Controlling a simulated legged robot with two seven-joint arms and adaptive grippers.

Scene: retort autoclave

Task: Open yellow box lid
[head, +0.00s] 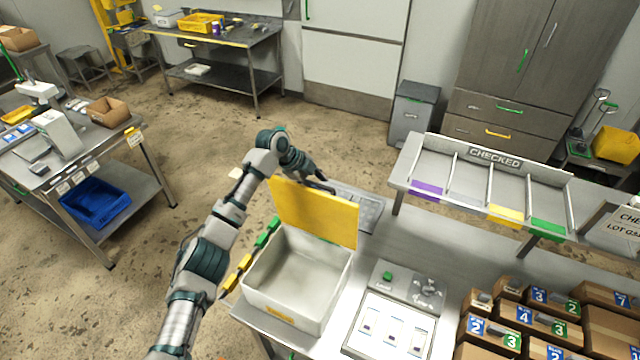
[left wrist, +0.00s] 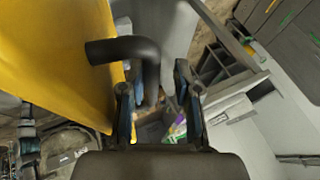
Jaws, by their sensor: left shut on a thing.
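The yellow lid (head: 315,212) stands raised, roughly upright, at the back edge of the cream box (head: 285,308). The box is open at the top and its inside looks empty. My left gripper (head: 318,183) is behind the lid near its top edge, partly hidden by it. In the left wrist view the lid (left wrist: 55,55) fills the left side, and a black bent handle (left wrist: 128,50) sticks out from it. The left gripper's fingers (left wrist: 156,92) are on both sides of the handle's end, shut on it. My right gripper is in neither view.
A control panel (head: 398,285) with a green button sits right of the box. A shelf marked CHECKED (head: 492,155) stands behind it. Several cardboard cartons (head: 545,320) fill the lower right. Green and yellow pieces (head: 245,262) line the left counter edge.

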